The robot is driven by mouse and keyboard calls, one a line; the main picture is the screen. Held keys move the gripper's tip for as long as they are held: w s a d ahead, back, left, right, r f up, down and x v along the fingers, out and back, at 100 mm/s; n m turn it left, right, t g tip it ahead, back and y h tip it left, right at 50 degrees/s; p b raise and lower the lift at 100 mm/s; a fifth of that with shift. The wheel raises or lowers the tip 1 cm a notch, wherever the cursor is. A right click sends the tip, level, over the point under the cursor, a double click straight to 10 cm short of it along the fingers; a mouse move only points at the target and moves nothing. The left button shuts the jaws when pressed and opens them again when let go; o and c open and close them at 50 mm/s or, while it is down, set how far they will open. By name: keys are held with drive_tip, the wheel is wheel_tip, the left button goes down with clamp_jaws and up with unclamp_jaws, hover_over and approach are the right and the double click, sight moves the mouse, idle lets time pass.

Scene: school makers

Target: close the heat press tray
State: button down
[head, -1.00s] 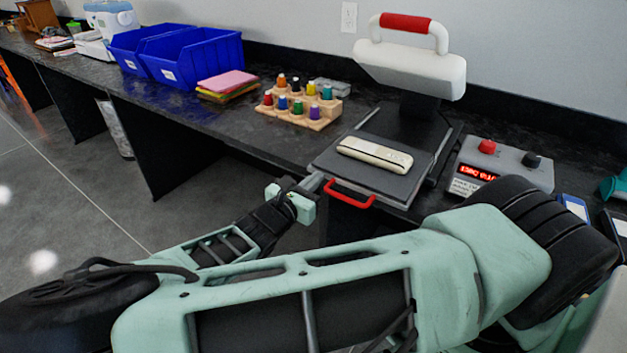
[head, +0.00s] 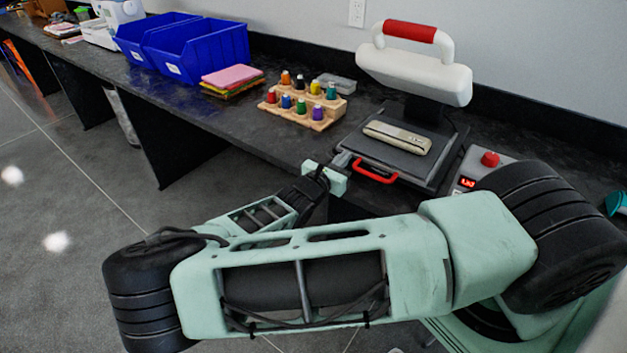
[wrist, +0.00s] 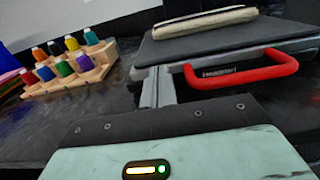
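The heat press tray (head: 362,151) is a dark flat plate with a red handle (head: 376,174) on its front edge. It lies low on the press base, partly out from under the raised white upper platen (head: 414,75). A flat beige item (head: 397,137) lies on it. My gripper (head: 341,160) is at the tray's front left corner, left of the handle. In the wrist view, its grey fingers (wrist: 155,87) look closed together, with nothing between them, against or very near the tray's front edge. The red handle (wrist: 242,72) is beside them, not gripped.
A wooden rack of colored spools (head: 305,112) stands left of the press, with colored pads (head: 232,80) and blue bins (head: 205,50) beyond. A control box with a red button (head: 489,159) is on the right, partly behind my arm.

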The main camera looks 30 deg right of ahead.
sight(353, 146)
drive_tip(key=p+x, duration=0.1)
drive_tip(key=x, duration=0.3)
drive_tip(key=shift+d, duration=0.1)
drive_tip(key=shift+d+r, duration=0.1)
drive_tip(key=shift+r, duration=0.1)
idle(0.3)
